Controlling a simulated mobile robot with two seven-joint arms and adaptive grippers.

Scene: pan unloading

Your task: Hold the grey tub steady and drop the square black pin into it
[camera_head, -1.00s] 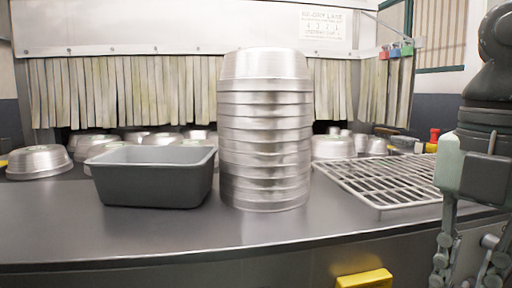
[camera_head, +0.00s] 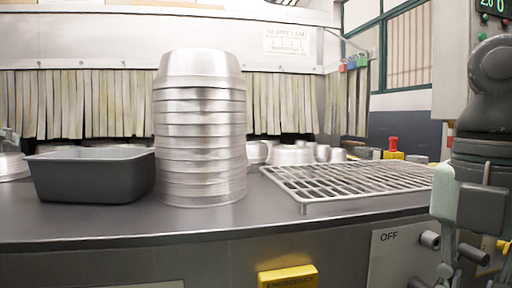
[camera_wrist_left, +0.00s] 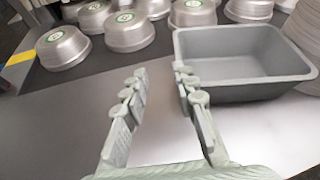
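The grey tub (camera_head: 92,180) stands upright on the metal counter, left of a tall pan stack. It also shows in the left wrist view (camera_wrist_left: 255,92), and its visible inside looks empty. My left gripper (camera_wrist_left: 160,73) is open and empty, with its right finger close to the tub's near left corner; I cannot tell whether they touch. My right gripper (camera_head: 474,270) hangs at the lower right with its fingers apart; its tips are cut off by the frame. I cannot make out a square black pin in either view.
The stack of silver pans (camera_head: 200,130) stands close beside the tub. A wire rack (camera_head: 350,182) lies to its right. More round pans (camera_wrist_left: 62,47) sit behind, before a strip curtain (camera_head: 75,105). A yellow emergency box (camera_head: 288,277) and a grey OFF panel (camera_head: 395,255) are below the counter edge.

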